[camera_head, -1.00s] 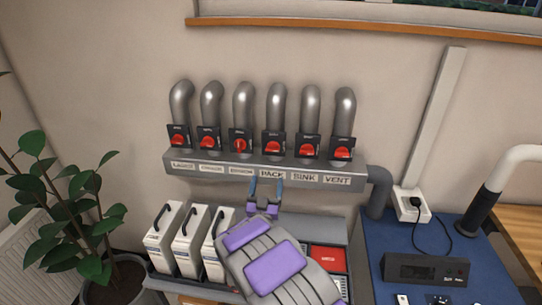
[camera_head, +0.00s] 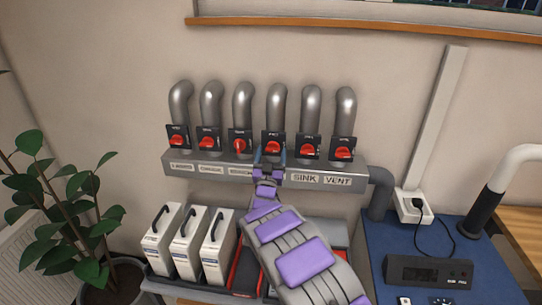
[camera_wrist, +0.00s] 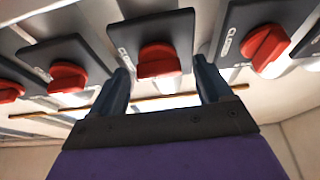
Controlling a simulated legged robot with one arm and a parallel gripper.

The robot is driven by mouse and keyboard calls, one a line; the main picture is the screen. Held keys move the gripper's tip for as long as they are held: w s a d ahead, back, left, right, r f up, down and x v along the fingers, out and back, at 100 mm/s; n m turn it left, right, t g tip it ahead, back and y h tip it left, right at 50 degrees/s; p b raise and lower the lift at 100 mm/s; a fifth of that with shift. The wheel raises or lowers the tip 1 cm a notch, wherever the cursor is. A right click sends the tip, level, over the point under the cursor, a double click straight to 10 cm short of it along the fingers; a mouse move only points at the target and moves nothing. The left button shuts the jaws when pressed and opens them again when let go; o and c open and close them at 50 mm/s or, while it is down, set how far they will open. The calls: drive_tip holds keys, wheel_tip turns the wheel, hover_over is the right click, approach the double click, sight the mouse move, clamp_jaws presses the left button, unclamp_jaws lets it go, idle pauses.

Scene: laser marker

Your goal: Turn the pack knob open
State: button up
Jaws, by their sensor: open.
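The pack knob (camera_head: 273,147) is a red knob on a black plate, fourth from the left in a row of similar knobs. Its label is hidden behind my gripper in the head view. In the wrist view the pack knob (camera_wrist: 157,61) sits ahead, between and beyond the fingertips. My gripper (camera_head: 270,153) is open just below and in front of it, with one finger to each side. In the wrist view my gripper (camera_wrist: 161,75) holds nothing, and I cannot tell if a finger touches the plate.
Neighbouring red knobs stand close on both sides, the exhaust-side knob (camera_head: 239,145) and the sink knob (camera_head: 308,150). Grey pipes (camera_head: 277,105) rise above the manifold (camera_head: 340,180). White canisters (camera_head: 188,240) stand below left, and a blue table (camera_head: 390,235) is at right.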

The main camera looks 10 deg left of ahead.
drive_tip(key=c, duration=1)
drive_tip(key=shift+c, duration=0.2)
